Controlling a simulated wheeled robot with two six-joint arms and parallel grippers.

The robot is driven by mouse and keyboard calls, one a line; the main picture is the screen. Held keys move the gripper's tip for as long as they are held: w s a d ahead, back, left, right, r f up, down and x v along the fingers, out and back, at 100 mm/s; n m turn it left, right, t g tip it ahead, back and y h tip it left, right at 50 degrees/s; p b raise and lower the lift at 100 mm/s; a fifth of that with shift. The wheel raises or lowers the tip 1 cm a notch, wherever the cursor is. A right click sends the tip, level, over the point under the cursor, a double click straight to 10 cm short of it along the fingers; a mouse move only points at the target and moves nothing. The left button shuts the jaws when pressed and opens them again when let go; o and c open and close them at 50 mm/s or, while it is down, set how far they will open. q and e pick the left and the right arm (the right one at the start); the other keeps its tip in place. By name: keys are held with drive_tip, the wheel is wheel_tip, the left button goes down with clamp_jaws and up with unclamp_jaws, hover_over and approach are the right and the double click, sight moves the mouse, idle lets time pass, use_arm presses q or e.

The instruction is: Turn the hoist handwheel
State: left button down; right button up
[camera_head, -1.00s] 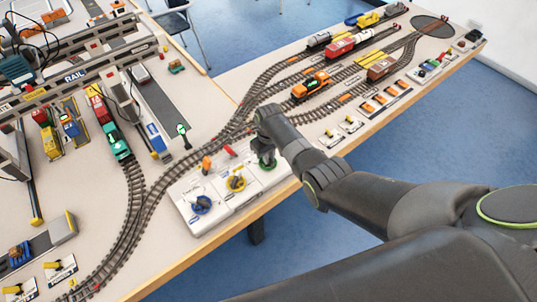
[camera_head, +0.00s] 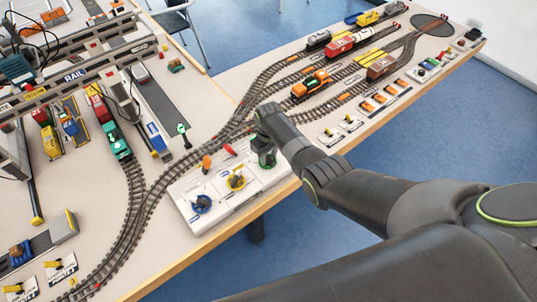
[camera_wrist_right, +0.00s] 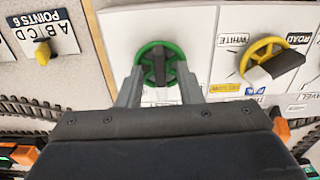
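The control panel (camera_head: 232,199) at the table's front edge carries a blue handwheel (camera_head: 202,204), a yellow handwheel (camera_head: 236,182) and a green handwheel (camera_wrist_right: 160,64). I cannot read a hoist label by the green one. My right gripper (camera_head: 265,158) is over the green wheel and mostly hides it in the head view. My left gripper is out of view.
The yellow wheel (camera_wrist_right: 262,57) stands close to the right of the fingers in the wrist view. Rail tracks with an orange locomotive (camera_head: 311,84) and gantry cranes (camera_head: 80,75) lie beyond.

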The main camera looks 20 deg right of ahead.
sight(269, 157)
drive_tip(key=shift+r, duration=0.7)
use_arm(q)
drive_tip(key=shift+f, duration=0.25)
use_arm(e)
wheel_tip(269, 157, up, 16)
